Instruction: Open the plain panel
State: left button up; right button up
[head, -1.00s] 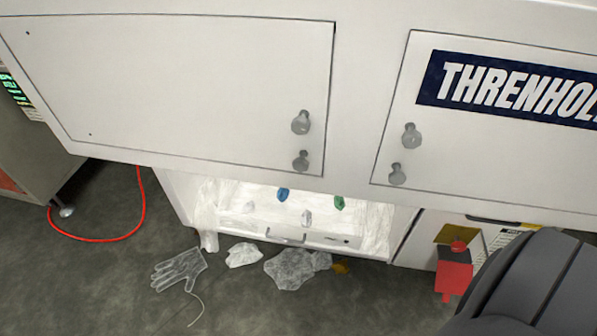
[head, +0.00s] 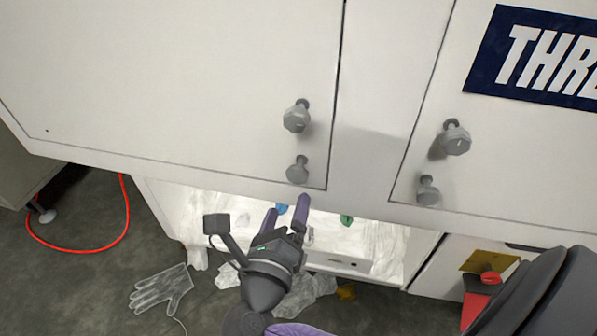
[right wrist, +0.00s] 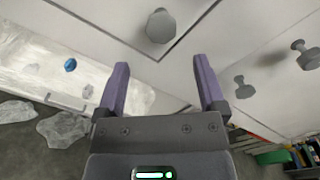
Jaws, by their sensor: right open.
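The plain panel (head: 170,80) is a white, unmarked door at the left of the head view, and it is shut. It carries an upper grey knob (head: 297,117) and a lower grey knob (head: 298,170) near its right edge. My right gripper (head: 287,211) is just below the lower knob, open and empty, its purple fingers pointing up. In the right wrist view a grey knob (right wrist: 160,26) lies beyond the open fingers (right wrist: 162,68), apart from them. My left gripper is not in view.
The panel marked "THRENHOL" (head: 545,55) is at the right with two knobs (head: 455,138) of its own. Below is a lit bay (head: 385,235) with plastic film. A clear glove (head: 162,288) and a red hose (head: 100,245) lie on the floor. A red object (head: 475,308) stands at lower right.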

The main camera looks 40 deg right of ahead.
aim_at(296, 180)
jog(key=b+x, duration=0.2)
jog(key=x, duration=0.5)
jog(key=shift+w+d, duration=0.15)
jog(key=shift+d, duration=0.05)
jog(key=shift+w+d+r, duration=0.1)
jog(key=shift+w+d, duration=0.25)
jog(key=shift+d, duration=0.05)
jog(key=c, duration=1.1)
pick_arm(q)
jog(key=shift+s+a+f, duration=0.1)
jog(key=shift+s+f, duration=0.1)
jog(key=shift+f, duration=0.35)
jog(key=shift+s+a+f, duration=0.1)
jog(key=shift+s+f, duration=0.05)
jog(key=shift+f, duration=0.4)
pick_arm(e)
grip_shut()
